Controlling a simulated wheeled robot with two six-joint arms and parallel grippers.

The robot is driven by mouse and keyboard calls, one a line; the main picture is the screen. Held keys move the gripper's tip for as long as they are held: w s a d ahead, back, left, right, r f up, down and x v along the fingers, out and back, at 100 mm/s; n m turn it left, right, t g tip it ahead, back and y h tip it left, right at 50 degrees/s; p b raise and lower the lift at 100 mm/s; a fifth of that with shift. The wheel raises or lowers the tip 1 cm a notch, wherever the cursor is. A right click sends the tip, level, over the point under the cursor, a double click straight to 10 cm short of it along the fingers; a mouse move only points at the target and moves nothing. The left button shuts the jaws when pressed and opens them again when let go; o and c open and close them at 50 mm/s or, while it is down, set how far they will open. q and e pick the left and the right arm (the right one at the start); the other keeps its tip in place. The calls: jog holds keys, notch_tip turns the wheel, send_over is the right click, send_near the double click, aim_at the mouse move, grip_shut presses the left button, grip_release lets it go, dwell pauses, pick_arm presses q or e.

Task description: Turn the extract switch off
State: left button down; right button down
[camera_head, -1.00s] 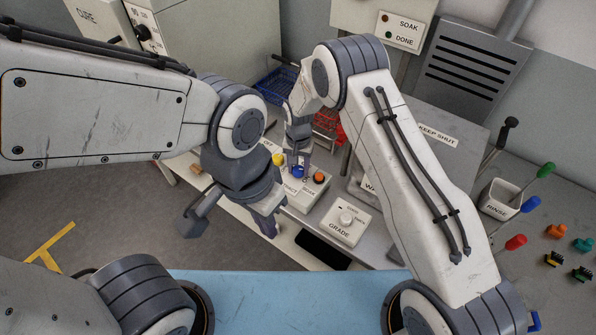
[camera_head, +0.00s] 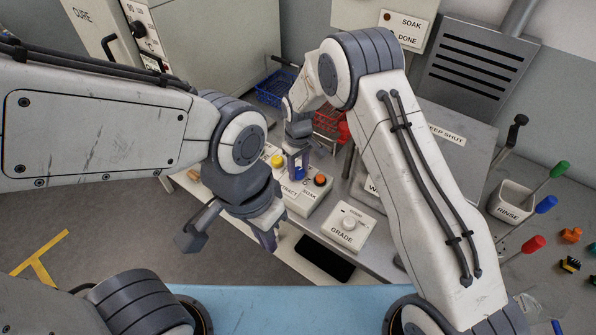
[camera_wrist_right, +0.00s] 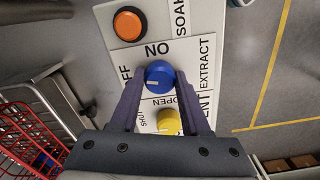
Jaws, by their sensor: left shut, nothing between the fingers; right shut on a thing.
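The extract switch is a blue round knob (camera_wrist_right: 159,75) with a small pale mark near its lower left. It sits on a white plate lettered EXTRACT (camera_wrist_right: 205,62), with ON above it and a partly hidden OFF to its left. My right gripper (camera_wrist_right: 158,80) is shut on the knob, one finger on each side. In the head view, this gripper (camera_head: 298,162) reaches down to the blue knob (camera_head: 299,173), which is partly covered. My left gripper (camera_head: 268,240) is shut and empty, hanging in front of the panel, away from the switch.
An orange SOAK button (camera_wrist_right: 130,23) and a yellow OPEN/SHUT vent knob (camera_wrist_right: 169,121) flank the blue knob closely. The GRADE dial box (camera_head: 348,228) stands to the right. Red (camera_head: 328,122) and blue (camera_head: 272,88) wire baskets lie behind.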

aim_at(299, 170)
jog(key=shift+n+b, duration=0.35)
jog(key=shift+n, duration=1.15)
jog(key=shift+r, duration=0.1)
jog(key=shift+c, duration=1.9)
grip_release()
notch_tip(299, 170, up, 10)
jog(key=b, duration=0.2)
jog(key=shift+r, duration=0.2)
